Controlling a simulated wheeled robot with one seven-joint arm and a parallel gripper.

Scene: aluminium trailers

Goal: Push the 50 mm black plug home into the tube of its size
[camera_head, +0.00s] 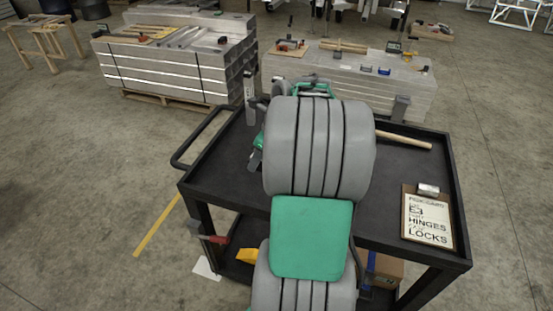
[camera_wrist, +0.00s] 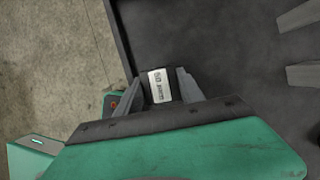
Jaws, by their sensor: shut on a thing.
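In the wrist view my gripper (camera_wrist: 164,78) has its two grey fingers on either side of a small black piece with a white label (camera_wrist: 157,87). The label reads as 50 mm, turned sideways, so I take this piece for the 50 mm black plug. The gripper is shut on it, over the dark cart top near its left edge. Two grey bar-like pieces (camera_wrist: 303,75) enter at the right edge of the wrist view, apart from the plug; I cannot tell whether either is the matching tube. In the head view my arm hides the gripper and plug.
The black cart (camera_head: 420,170) carries a clipboard (camera_head: 427,216) at right and a wooden handle (camera_head: 404,140) at the back. A grey upright piece (camera_head: 250,100) stands at its back left. Stacks of aluminium beams (camera_head: 165,75) stand behind. The cart's right half is mostly clear.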

